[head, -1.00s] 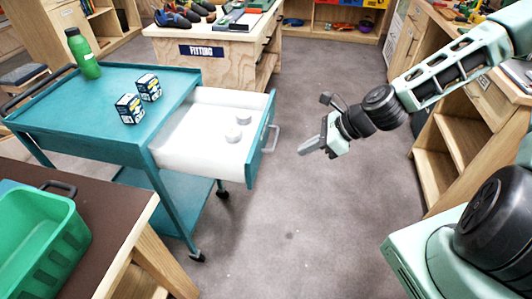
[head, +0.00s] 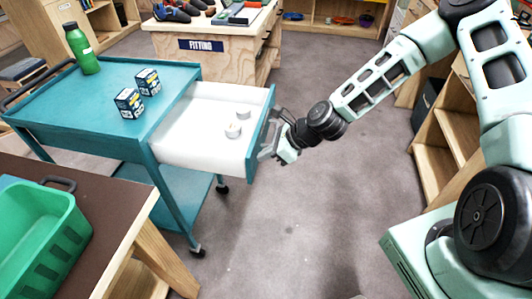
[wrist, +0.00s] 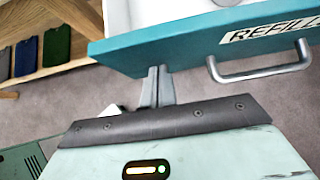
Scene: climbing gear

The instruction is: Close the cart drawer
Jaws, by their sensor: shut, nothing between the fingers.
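The teal cart (head: 100,100) stands at the left with its white drawer (head: 205,125) pulled out to the right. The drawer's teal front (head: 262,125) also shows in the wrist view (wrist: 160,45), with a "REFILL" label and a grey bar handle (wrist: 265,72). Two small white round things (head: 232,129) lie in the drawer. My gripper (head: 266,151) is at the outer face of the drawer front. In the wrist view its fingers (wrist: 157,72) are shut together, beside the handle, with tips at the panel's lower edge. I cannot tell whether they touch it.
A green bottle (head: 80,48) and two small boxes (head: 129,103) stand on the cart top. A brown bench (head: 110,215) with a green crate (head: 45,235) is at the front left. Wooden shelves (head: 450,135) stand at the right. The floor between is clear.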

